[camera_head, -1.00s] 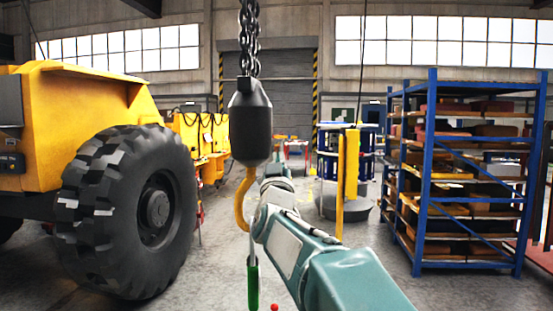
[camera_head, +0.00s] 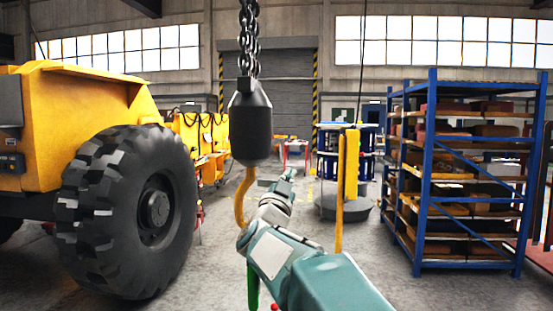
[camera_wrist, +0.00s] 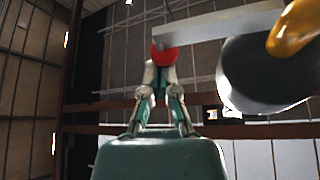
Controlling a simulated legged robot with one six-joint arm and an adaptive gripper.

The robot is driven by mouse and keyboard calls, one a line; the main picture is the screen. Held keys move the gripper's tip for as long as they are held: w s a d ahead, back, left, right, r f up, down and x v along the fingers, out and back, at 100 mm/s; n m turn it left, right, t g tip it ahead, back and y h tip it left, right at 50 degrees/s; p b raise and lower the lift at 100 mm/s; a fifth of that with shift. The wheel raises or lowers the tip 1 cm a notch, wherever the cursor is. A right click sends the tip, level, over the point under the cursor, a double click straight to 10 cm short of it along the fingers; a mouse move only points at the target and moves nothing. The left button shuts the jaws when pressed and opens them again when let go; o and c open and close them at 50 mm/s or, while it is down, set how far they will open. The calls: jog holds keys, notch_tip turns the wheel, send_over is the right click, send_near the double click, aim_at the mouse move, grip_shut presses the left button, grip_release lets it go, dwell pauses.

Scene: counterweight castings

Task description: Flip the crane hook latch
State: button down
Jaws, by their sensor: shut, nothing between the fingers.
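The yellow hook (camera_head: 243,200) hangs under a dark hook block (camera_head: 250,125) at the picture's centre. In the wrist view, the hook (camera_wrist: 294,27) is at the upper right beside the dark block (camera_wrist: 262,78). A flat grey bar (camera_wrist: 225,30), probably the latch, runs from near the hook to a red knob (camera_wrist: 164,57). My gripper (camera_wrist: 160,70) is shut and empty, its fingertips at the knob in the picture; contact is unclear. In the head view, my gripper (camera_head: 289,174) is just right of the hook. My arm hides part of the space below the hook.
A chain (camera_head: 249,40) holds the block. A green rod (camera_head: 253,288) and a small red ball (camera_head: 274,307) show low beside my arm. A large tyre (camera_head: 130,210) stands left, a blue rack (camera_head: 465,180) right, and a yellow post (camera_head: 351,165) behind my arm.

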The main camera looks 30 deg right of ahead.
notch_tip(320, 180, down, 6)
jog(key=m+g, duration=0.2)
jog(key=m, duration=0.1)
jog(key=m+g, duration=0.2)
jog(key=m, duration=0.2)
jog(key=m+g+h, duration=0.1)
jog(key=m+g, duration=0.1)
jog(key=m, duration=0.2)
jog(key=shift+w+a+g, duration=0.1)
jog(key=shift+a+g, duration=0.05)
jog(key=shift+g, duration=0.25)
